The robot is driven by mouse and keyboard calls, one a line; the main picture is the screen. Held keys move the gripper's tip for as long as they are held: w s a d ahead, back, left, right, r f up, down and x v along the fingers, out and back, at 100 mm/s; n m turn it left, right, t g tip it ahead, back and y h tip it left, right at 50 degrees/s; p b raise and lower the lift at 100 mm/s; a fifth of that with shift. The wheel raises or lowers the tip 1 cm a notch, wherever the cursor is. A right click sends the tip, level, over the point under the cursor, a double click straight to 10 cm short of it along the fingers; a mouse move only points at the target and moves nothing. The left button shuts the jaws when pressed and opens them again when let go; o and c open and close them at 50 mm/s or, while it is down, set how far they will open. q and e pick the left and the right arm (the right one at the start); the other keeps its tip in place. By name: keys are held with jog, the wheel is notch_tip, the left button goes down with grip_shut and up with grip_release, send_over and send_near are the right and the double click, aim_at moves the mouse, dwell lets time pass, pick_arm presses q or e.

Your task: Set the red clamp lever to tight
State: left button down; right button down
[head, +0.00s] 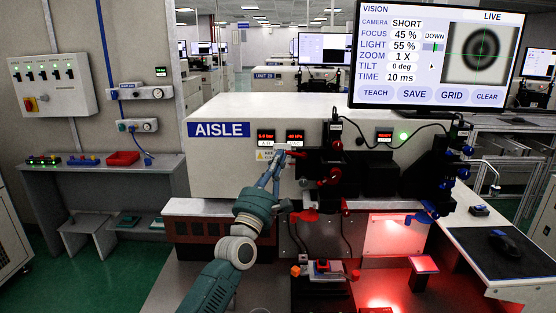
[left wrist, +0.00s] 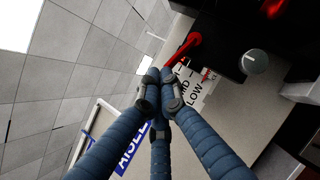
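The red clamp lever (left wrist: 186,48) shows in the left wrist view as a slanted red bar running from a dark block down to my fingertips. In the head view a small red lever (head: 297,154) shows just right of my left gripper (head: 282,149), at the front of the machine. In the left wrist view my left gripper (left wrist: 161,77) has its blue fingers drawn together, tips at the lever's free end. I see no clear grip on the lever, and the tips hide whether they touch it. My right gripper is in neither view.
A grey knob (left wrist: 255,62) and a white label (left wrist: 198,92) with partly hidden lettering lie close to the lever. Red-handled black stages (head: 330,178) stand right of my gripper. The monitor (head: 437,55) hangs above right. A mouse (head: 503,243) lies on the right-hand bench.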

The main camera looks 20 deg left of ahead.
pick_arm(q)
jog(key=shift+r+m+h+p, duration=0.3)
jog(key=shift+m+h+p, duration=0.1)
jog(key=shift+m, duration=0.3)
